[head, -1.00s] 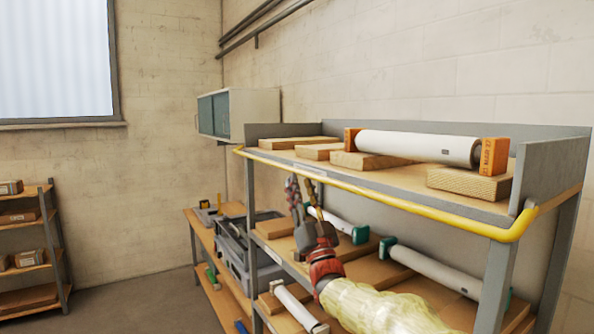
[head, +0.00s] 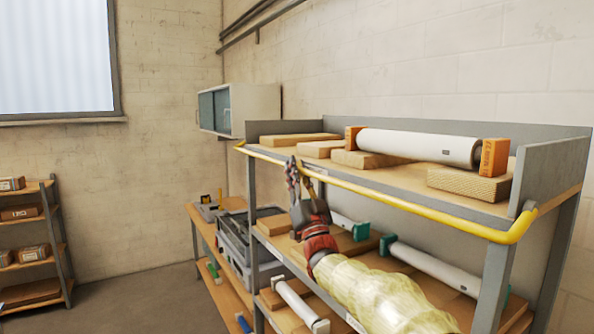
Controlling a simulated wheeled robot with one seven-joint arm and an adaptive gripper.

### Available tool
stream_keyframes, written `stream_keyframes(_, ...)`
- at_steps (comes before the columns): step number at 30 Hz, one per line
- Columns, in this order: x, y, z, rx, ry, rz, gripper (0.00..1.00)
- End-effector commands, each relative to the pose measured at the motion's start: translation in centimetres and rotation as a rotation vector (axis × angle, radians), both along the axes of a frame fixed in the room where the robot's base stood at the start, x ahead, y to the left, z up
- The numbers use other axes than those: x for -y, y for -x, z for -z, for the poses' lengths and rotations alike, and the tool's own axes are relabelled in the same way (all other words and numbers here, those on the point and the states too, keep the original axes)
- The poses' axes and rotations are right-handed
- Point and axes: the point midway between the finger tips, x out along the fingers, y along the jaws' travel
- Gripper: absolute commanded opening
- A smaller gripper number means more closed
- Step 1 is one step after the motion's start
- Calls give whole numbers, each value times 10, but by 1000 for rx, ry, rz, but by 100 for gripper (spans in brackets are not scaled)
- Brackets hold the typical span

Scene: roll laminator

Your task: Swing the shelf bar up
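The yellow shelf bar (head: 420,209) runs along the front edge of the top shelf (head: 510,207) of a grey metal rack, and its right end bends back at the shelf's corner. It lies at about shelf-board height. My gripper (head: 291,167) points up, and its fingertips overlap the bar near its left part in the picture. I cannot tell whether they touch it or stand in front of it. The fingers are small and seen at an angle, so their opening is unclear.
A white roll (head: 415,146) with orange end blocks (head: 494,157) rests on wooden blocks on the top shelf. More rolls (head: 435,267) lie on the shelf below, behind my arm. A grey crate (head: 236,243) stands on a bench to the left. Open floor lies further left.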

Motion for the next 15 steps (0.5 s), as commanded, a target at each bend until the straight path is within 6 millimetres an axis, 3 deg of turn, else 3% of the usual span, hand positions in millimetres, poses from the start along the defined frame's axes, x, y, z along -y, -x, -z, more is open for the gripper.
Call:
stream_keyframes(7,0,0,0,0,0,0,0)
stream_keyframes(15,0,0,0,0,0,0,0)
